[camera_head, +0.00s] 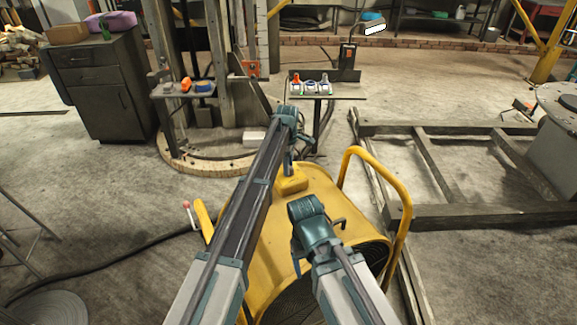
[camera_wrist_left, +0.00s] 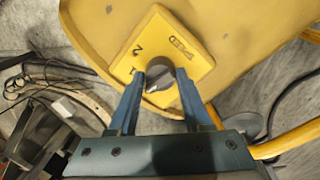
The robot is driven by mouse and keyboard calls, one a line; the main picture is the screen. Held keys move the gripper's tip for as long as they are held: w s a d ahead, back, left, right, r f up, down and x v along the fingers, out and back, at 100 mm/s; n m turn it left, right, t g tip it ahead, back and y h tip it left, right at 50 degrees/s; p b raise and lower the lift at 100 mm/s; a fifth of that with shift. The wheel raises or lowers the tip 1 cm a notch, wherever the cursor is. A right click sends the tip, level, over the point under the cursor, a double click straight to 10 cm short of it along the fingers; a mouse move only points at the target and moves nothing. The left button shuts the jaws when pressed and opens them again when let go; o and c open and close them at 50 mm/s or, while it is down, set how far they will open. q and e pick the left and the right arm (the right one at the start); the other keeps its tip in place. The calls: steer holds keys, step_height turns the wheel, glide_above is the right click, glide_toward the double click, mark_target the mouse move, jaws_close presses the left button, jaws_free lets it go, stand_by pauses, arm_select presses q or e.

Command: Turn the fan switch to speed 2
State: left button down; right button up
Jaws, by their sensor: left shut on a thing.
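The yellow drum fan (camera_head: 262,240) stands on the floor in front of me. Its yellow switch box (camera_head: 292,180) sits on top. My left gripper (camera_head: 289,164) is shut on the knob, a finger on either side in the wrist view. My right gripper (camera_head: 297,255) is above the fan's near side; its jaws are not clear.
A yellow tube handle (camera_head: 403,190) arches over the fan's right side. A dark wooden frame (camera_head: 455,215) lies on the floor at the right. A small table with colored items (camera_head: 325,93) stands behind the fan. A dark cabinet (camera_head: 100,90) is at left.

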arm_select(q)
steer(key=m, duration=1.2)
steer(key=shift+g, duration=0.3)
steer(key=shift+a+m, duration=0.1)
steer(key=shift+m, duration=2)
steer(key=shift+c, duration=1.8)
jaws_free()
